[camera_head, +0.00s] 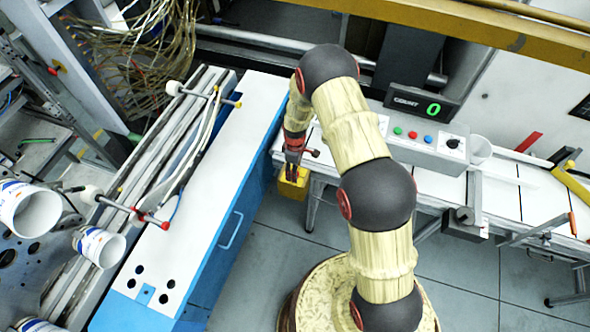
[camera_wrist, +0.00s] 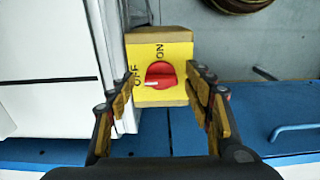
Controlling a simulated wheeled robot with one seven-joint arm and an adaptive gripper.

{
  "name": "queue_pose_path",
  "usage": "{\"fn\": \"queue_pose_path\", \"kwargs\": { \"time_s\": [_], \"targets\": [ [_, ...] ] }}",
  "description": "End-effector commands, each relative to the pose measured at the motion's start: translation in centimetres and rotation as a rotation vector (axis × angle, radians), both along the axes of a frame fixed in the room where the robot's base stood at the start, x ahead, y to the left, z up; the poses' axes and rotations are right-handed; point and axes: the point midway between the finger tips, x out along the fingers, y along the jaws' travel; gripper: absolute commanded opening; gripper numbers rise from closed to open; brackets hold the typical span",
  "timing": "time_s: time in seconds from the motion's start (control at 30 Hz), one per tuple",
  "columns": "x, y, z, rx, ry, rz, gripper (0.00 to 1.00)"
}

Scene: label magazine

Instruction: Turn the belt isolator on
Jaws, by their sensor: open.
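The belt isolator is a yellow box (camera_wrist: 178,50) marked OFF and ON with a red rotary knob (camera_wrist: 161,74) on its face. In the wrist view, the knob's white mark points left, to the OFF side; ON is printed above the knob. My gripper (camera_wrist: 159,92) is open, with one finger on either side of the knob and no clear contact with it. In the head view, the yellow box (camera_head: 291,186) sits low beside the blue cabinet, and my gripper (camera_head: 293,170) is right over it, partly hiding it; the knob is hidden there.
A blue cabinet with a white top (camera_head: 215,150) stands to the left. A conveyor (camera_head: 510,195) with a button box (camera_head: 415,140) and a counter display reading 0 (camera_head: 420,105) lies behind and right of my arm. Open floor (camera_head: 465,270) shows at lower right.

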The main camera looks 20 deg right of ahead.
Motion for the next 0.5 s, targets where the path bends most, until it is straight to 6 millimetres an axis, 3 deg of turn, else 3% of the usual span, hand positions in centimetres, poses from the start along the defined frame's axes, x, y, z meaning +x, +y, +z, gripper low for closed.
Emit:
{"fn": "queue_pose_path", "kwargs": {
  "time_s": [0.27, 0.5],
  "targets": [
    [0.00, 0.01, -0.20, 0.000, 0.000, 0.000, 0.52],
    [-0.02, 0.01, -0.19, 0.000, 0.000, 0.000, 0.38]
  ]
}}
